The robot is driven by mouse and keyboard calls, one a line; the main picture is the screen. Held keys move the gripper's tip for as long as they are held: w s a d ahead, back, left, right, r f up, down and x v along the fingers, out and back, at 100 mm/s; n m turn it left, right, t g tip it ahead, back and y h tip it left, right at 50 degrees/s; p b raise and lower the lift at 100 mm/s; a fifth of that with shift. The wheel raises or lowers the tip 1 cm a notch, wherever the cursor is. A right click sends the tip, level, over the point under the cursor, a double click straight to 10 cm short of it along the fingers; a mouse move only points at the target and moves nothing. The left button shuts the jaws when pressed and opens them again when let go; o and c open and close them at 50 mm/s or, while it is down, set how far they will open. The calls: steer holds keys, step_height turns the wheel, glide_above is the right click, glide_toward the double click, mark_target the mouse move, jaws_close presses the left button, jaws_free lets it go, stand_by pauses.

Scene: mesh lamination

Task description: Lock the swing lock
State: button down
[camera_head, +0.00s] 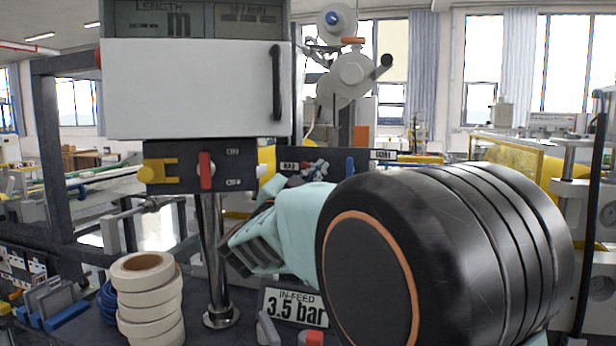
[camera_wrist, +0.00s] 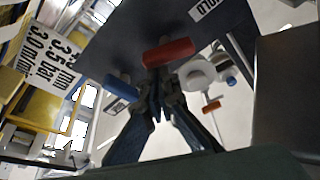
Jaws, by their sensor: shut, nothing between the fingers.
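A red handle (camera_wrist: 168,52) on a dark panel (camera_wrist: 120,40) is right at my fingertips in the wrist view; I cannot tell for sure whether it is the swing lock. My gripper (camera_wrist: 157,88) is shut, its fingertips close together and empty. They are at or just short of the handle's side; contact is unclear. A second red handle (camera_head: 205,170) stands upright on a dark box under the white cabinet, beside a yellow piece (camera_head: 157,170).
A blue handle (camera_head: 350,166) is on the panel right of my gripper. The white cabinet (camera_head: 190,85) overhangs at the left. A stack of tape rolls (camera_head: 148,300), a metal post (camera_head: 213,260) and an in-feed sign (camera_head: 296,306) stand in front. White rollers (camera_head: 350,80) are behind.

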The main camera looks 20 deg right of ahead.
steer(key=m+g, duration=0.1)
steer(key=m, duration=0.1)
steer(key=f+m+g+b, duration=0.1)
steer(key=m, duration=0.2)
steer(key=m+g, duration=0.1)
steer(key=m, duration=0.2)
steer(key=shift+w+a+f+h+b, duration=0.1)
steer(key=shift+a+f+h+b, duration=0.05)
steer(key=shift+f+h+b, duration=0.2)
steer(key=shift+a+f, duration=0.1)
steer(key=shift+f, duration=0.05)
steer(key=shift+w+a+f, duration=0.2)
steer(key=shift+a, duration=0.05)
stand_by(1.2)
steer(key=shift+a, duration=0.1)
steer(key=v, duration=1.1)
steer(key=shift+s, duration=0.5)
